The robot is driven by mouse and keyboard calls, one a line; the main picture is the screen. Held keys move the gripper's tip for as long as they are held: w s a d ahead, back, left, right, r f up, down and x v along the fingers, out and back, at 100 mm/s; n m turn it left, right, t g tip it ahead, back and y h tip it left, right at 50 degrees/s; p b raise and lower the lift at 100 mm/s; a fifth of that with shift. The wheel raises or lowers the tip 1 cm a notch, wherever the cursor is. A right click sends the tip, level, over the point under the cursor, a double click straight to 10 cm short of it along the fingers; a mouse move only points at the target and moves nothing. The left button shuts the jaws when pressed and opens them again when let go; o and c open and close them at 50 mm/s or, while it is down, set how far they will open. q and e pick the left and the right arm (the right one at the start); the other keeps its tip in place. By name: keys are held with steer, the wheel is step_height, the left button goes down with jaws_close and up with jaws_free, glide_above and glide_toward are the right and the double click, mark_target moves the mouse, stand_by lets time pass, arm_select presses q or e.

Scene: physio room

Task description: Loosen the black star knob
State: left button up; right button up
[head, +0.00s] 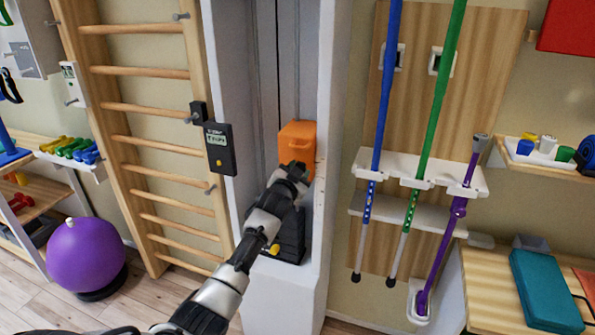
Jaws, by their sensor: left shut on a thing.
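An orange block (298,137) sits in the tall pale column in the middle of the head view, in front of its vertical rods. My left gripper (297,172) reaches up to the block's lower front and is shut there on what I take to be the black star knob. The gripper and wrist cover the knob, so its shape and how far it is turned do not show. Black weight plates (290,240) stand below, partly behind my arm. My right gripper is not in view.
Wooden wall bars (150,110) with a black display box (219,149) stand left of the column. A purple ball (86,255) is on the floor at left. Blue, green and purple poles hang in a white rack (420,172) at right. A teal case (545,290) lies lower right.

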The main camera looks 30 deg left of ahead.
arm_select(q)
steer(key=shift+d+r+n+p, duration=0.15)
steer(key=shift+n+p, duration=1.2)
steer(key=shift+n, duration=5.95)
steer(key=shift+d+r+n+p, duration=0.1)
steer(key=shift+n+p, duration=1.2)
steer(key=shift+n, duration=6)
steer(key=o, duration=0.9)
steer(key=shift+w, duration=0.1)
steer(key=shift+o, duration=0.2)
